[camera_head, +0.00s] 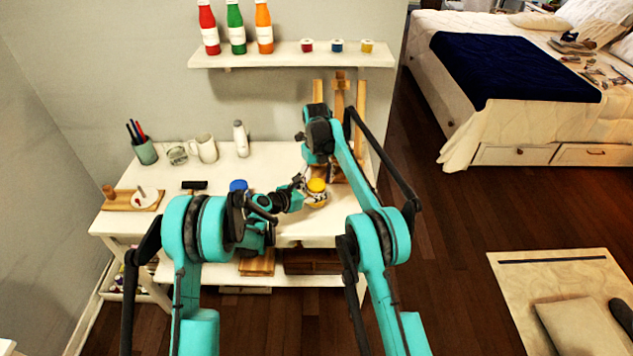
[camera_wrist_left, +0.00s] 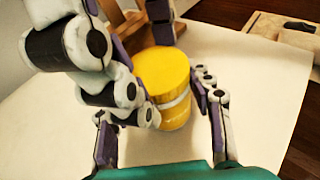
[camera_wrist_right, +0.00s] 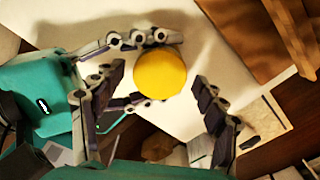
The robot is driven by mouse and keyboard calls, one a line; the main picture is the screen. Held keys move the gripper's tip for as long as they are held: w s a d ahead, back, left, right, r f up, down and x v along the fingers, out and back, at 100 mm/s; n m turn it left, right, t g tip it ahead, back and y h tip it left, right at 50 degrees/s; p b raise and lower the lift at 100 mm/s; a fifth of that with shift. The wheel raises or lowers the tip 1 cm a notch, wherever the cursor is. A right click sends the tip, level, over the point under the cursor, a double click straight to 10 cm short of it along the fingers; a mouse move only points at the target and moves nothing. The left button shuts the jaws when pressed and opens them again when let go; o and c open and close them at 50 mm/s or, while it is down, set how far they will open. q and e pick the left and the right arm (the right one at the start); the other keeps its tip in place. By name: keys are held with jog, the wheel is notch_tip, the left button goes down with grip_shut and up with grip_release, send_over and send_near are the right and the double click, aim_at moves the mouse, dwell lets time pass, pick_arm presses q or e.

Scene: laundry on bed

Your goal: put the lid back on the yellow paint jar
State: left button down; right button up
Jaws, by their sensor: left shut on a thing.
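The yellow paint jar (camera_wrist_left: 176,116) stands upright near the table's right front edge. Its yellow lid (camera_wrist_left: 162,72) sits on top, with a pale band below; I cannot tell whether it is fully seated. In the head view the lid (camera_head: 316,185) shows above the jar (camera_head: 317,199). My left gripper (camera_head: 300,190) comes from the left and is shut on the jar, one finger on each side. My right gripper (camera_head: 324,172) is above the jar. In the right wrist view its fingers are spread apart, with the round lid (camera_wrist_right: 160,73) between and beyond them.
A blue-topped jar (camera_head: 238,185) stands left of my left gripper. A black-headed hammer (camera_head: 194,185), a wooden board (camera_head: 118,200), a pen cup (camera_head: 145,151), mugs (camera_head: 205,149) and a white bottle (camera_head: 241,139) are on the table. A wooden easel (camera_head: 340,97) stands behind my right gripper.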

jog(key=shift+r, duration=2.25)
jog(key=shift+c, duration=0.4)
